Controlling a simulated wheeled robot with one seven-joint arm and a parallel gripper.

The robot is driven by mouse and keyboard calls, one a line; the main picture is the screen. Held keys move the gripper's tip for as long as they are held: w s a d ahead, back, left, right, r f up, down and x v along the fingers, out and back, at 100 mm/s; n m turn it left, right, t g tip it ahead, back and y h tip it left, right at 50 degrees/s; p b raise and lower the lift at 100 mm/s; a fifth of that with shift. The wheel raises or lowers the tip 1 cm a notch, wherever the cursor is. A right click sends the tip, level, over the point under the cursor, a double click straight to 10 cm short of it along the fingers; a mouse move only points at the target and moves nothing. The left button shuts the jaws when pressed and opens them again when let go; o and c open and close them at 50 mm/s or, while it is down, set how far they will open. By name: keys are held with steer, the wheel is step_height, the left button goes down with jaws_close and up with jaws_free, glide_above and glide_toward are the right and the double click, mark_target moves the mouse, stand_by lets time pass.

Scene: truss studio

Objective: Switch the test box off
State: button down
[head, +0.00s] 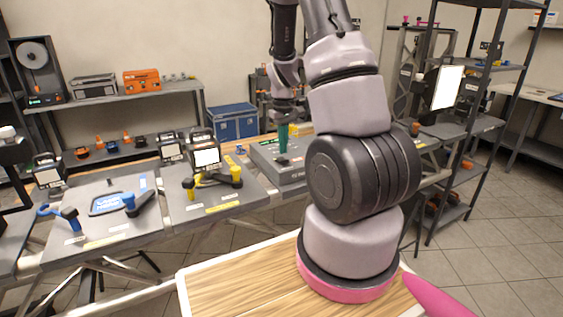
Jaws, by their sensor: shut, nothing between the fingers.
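A low grey box (263,162), which looks like the test box, sits on the far bench in the middle of the view. It has a pale label on its front side. A small dark part shows on its top, just below the fingers; I cannot tell whether it is the switch or which way it is set. My gripper (283,147) points down over the box top, with teal fingers shut and empty. I cannot tell whether the fingertips touch it. My arm hides the area to the right of the box.
Left of the box, a grey panel (205,205) carries yellow-handled parts, and another panel (95,228) carries blue-handled parts. Small dark units with screens stand behind them. A blue case (232,121) is behind the box. A dark rack (480,100) stands at right.

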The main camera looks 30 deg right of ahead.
steer(key=shift+f, duration=1.25)
stand_by(0.8)
steer(key=shift+r, duration=3.5)
steer(key=shift+r, duration=0.1)
step_height(320, 180, up, 10)
steer(key=m+t, duration=0.1)
steer(key=t, duration=0.1)
glide_above(283, 159)
steer(key=s+a, duration=0.3)
steer(key=a, duration=0.1)
steer(key=s+a+r+m+t+y, duration=0.1)
steer(key=s+a+r+t, duration=0.1)
steer(key=s+a+r, duration=0.2)
steer(key=s+a+r+m+t+y, duration=0.1)
steer(key=s+a+r, duration=0.4)
steer(key=s+r, duration=0.6)
steer(key=shift+s+a+r+m+t, duration=0.15)
steer(key=shift+s+a+m+t, duration=0.1)
steer(key=shift+s+m+t, duration=0.7)
